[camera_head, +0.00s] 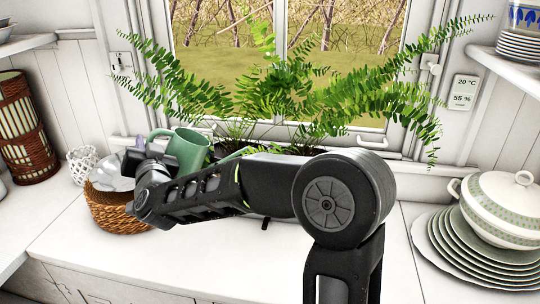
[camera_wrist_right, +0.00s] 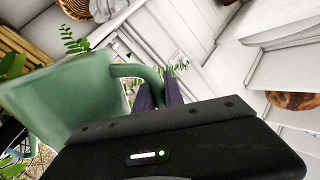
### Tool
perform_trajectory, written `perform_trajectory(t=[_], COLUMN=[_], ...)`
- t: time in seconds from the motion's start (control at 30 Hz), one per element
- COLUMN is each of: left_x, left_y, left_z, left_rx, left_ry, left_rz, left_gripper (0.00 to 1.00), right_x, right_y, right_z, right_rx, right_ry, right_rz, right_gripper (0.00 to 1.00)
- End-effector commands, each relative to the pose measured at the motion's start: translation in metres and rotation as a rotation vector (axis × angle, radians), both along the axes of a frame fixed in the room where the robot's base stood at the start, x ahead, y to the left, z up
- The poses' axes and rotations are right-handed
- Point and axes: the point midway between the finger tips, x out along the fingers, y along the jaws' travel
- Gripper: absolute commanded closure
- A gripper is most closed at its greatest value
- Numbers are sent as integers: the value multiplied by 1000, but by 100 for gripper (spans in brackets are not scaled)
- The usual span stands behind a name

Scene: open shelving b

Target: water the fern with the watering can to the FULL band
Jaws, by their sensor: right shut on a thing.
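The leafy fern (camera_head: 290,85) stands in front of the window, its fronds spreading wide to both sides. Its pot is mostly hidden behind my right arm. The green watering can (camera_head: 187,151) is left of the fern's base, its spout reaching right toward the fern. My right gripper (camera_wrist_right: 158,97) is shut on the can's handle (camera_wrist_right: 142,72), and the can's body fills the left of the right wrist view. In the head view the gripper is largely hidden by my wrist. No FULL band or water is visible. My left gripper is not in view.
A wicker basket (camera_head: 112,211) with clear glassy items sits on the white counter (camera_head: 95,255) just below the can. A brown woven lantern (camera_head: 24,130) stands at left. Stacked plates (camera_head: 450,250) and a lidded tureen (camera_head: 503,205) stand at right. The front counter is clear.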

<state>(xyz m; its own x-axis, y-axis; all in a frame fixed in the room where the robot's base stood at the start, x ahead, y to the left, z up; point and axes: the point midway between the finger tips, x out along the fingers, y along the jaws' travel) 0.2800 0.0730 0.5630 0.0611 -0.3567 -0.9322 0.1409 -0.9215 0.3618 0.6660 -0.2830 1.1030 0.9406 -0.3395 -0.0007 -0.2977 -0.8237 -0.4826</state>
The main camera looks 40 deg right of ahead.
Motion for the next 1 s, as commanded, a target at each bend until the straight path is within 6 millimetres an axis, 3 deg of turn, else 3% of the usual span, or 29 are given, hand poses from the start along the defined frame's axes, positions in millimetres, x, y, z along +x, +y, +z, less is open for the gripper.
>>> perform_trajectory(t=[1.0], left_x=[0], left_y=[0], left_z=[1], left_rx=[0], left_ry=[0], left_rz=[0], left_gripper=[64], right_x=[-1], right_y=[-4], right_z=[9], right_rx=[21], right_ry=[-12], right_rz=[0], right_gripper=[100])
